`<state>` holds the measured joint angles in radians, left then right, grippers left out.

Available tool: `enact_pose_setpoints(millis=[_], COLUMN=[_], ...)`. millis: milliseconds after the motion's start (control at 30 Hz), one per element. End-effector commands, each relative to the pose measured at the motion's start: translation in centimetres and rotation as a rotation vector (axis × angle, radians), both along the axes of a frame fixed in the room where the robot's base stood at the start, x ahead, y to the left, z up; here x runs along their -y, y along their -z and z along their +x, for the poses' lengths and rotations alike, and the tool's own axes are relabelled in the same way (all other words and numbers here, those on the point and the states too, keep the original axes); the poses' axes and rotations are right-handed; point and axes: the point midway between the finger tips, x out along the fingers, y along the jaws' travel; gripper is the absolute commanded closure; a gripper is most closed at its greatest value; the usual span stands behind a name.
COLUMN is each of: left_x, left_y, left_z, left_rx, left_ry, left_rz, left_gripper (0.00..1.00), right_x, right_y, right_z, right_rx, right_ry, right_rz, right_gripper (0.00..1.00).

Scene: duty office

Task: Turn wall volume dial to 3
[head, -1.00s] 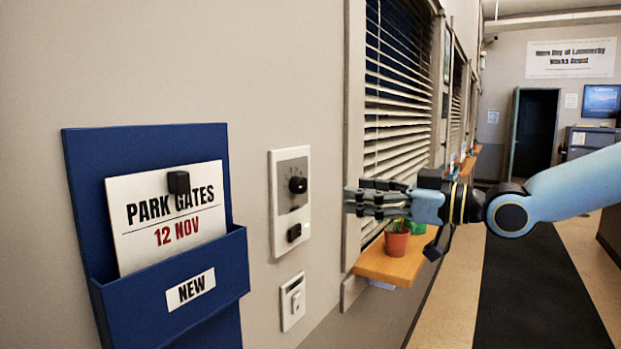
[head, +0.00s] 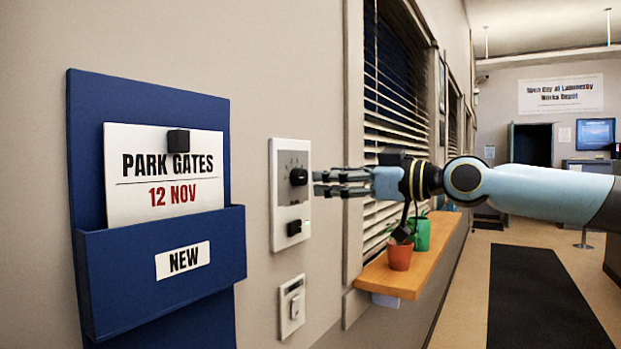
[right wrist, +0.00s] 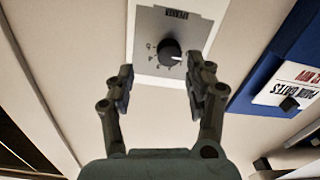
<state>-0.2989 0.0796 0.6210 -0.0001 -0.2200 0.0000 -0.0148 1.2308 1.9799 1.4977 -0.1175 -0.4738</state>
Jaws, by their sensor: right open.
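The wall volume dial (head: 298,177) is a round black knob on a grey plate with scale marks, set in a white wall panel (head: 279,237). In the right wrist view the dial (right wrist: 169,49) has a white pointer mark at its right side; the scale numbers are too small to read. My right gripper (head: 318,183) is open, its fingers just to the right of the dial and pointing at it. In the right wrist view the open fingers (right wrist: 160,88) are either side of the line to the dial, apart from it. My left gripper is not in view.
A black switch (head: 294,228) sits below the dial, and a white wall switch (head: 292,306) lower down. A blue card holder (head: 216,247) hangs left of the panel.

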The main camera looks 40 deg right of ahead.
Motion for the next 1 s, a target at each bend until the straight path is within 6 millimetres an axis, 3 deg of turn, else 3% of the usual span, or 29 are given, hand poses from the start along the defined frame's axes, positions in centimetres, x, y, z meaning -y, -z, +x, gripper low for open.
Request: enact_pose_setpoints(millis=[233, 500, 867, 1000], left_x=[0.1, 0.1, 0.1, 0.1], left_y=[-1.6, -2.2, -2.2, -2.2], left_z=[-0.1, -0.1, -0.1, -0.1], left_rx=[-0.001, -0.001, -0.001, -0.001], left_ry=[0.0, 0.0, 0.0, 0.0], left_rz=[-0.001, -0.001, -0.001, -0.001], left_gripper=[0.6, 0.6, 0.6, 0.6], right_x=[-1.9, -2.6, -2.8, -2.8], right_y=[-0.4, -0.1, 0.0, 0.0], right_z=[1.4, 3.3, 3.7, 3.7], right_rx=[0.003, 0.001, -0.001, -0.001], right_ry=[-0.03, -0.025, -0.027, -0.027], right_rz=[0.011, 0.005, 0.003, 0.003], right_gripper=[0.46, 0.46, 0.46, 0.6])
